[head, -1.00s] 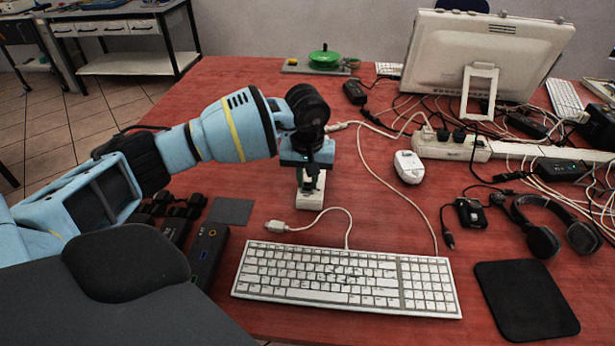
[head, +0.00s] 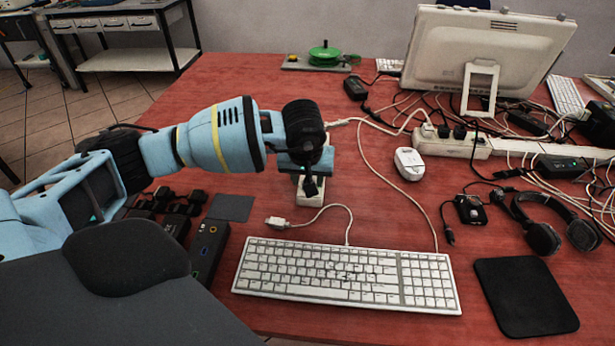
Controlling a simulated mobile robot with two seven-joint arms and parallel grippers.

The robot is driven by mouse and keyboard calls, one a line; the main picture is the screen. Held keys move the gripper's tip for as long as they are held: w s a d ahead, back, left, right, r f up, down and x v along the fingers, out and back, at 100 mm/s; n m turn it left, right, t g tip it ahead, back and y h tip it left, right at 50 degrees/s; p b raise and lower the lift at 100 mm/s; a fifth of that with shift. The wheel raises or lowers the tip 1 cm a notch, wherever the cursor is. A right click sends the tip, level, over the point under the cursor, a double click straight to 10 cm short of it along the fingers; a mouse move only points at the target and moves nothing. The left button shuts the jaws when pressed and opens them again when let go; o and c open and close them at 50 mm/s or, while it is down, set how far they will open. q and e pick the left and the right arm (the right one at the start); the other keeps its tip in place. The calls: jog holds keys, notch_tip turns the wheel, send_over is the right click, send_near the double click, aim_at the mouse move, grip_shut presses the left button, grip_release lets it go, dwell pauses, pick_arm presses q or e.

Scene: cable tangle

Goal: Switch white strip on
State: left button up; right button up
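A short white strip (head: 308,199) lies on the red table behind the keyboard, mostly hidden by my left gripper. My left gripper (head: 310,187) points down over it, with its fingertips at or just above its top. I cannot tell whether they touch it. The finger gap is hidden, so open or shut does not show. Any switch on this strip is hidden. A longer white power strip (head: 456,146) with black plugs lies to the right, near the monitor. My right gripper is not in view.
A white keyboard (head: 345,276) lies in front of the short strip. A white mouse (head: 409,163) and thin white cables lie to its right. Black boxes (head: 208,249) and a dark grey square (head: 230,208) lie to its left. Tangled cables and headphones (head: 545,222) fill the right side.

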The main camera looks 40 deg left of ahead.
pick_arm(q)
jog(key=v, duration=0.8)
jog(key=shift+f, duration=0.1)
dwell(0.6)
